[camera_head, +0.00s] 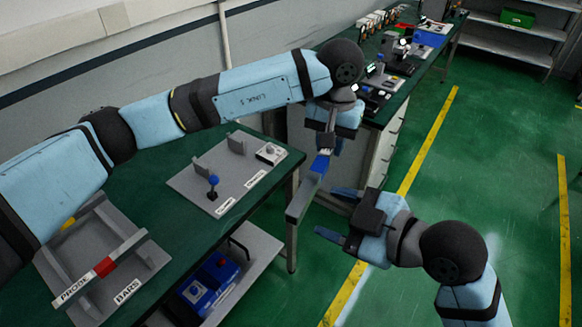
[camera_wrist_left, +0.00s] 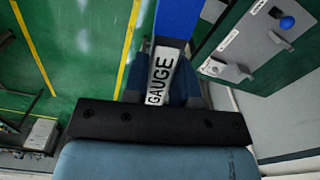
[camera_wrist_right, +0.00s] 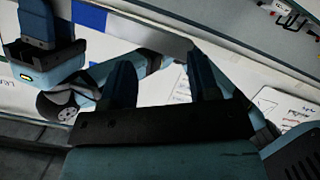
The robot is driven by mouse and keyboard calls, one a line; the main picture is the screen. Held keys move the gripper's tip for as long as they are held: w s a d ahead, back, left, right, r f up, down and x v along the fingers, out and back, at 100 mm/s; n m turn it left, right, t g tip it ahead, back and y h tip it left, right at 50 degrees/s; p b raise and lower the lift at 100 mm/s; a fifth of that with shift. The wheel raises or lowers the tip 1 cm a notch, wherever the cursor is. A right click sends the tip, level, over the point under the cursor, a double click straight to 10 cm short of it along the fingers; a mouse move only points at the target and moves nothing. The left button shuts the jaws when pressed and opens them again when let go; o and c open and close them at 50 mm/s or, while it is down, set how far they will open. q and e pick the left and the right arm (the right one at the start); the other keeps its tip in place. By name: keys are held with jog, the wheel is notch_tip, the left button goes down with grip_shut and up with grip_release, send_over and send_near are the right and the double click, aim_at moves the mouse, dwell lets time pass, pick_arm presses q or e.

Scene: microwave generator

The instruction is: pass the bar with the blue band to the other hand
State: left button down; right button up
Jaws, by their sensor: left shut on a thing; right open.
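The bar with the blue band (camera_head: 321,164) is in my left gripper (camera_head: 326,146), which is shut on its upper end. The bar hangs tilted, its bare grey end (camera_head: 299,202) pointing down past the table edge. In the left wrist view the label GAUGE shows by the fingers, with the blue band (camera_wrist_left: 178,20) beyond. My right gripper (camera_head: 336,213) is open and empty, its fingers pointing at the bar's lower part. In the right wrist view the grey bar (camera_wrist_right: 143,31) runs past the open fingertips (camera_wrist_right: 165,72); contact cannot be told.
A tray labelled BARS (camera_head: 143,262) holds a bar with a red band (camera_head: 104,267). A grey fixture plate (camera_head: 197,187) with a blue knob (camera_head: 213,181) lies on the green table. A blue box (camera_head: 208,284) is on the shelf below.

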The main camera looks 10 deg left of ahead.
jog(key=s+a+r+n+g+h, duration=0.2)
jog(key=s+a+r+n+g, duration=0.1)
jog(key=s+a+r+n, duration=0.3)
jog(key=s+a+r+n+g+h, duration=0.2)
jog(key=s+a+r+n+g, duration=0.15)
jog(key=a+n, duration=0.4)
jog(key=n+t+h, duration=0.1)
jog(key=t+h, duration=0.8)
jog(key=h, duration=0.2)
send_near(311, 175)
jog(key=shift+v, duration=1.1)
jog(key=shift+w+d+f, duration=0.1)
jog(key=shift+w+f, duration=0.3)
jog(key=shift+f, duration=0.05)
jog(key=x, duration=1)
jog(key=shift+w+f, duration=0.3)
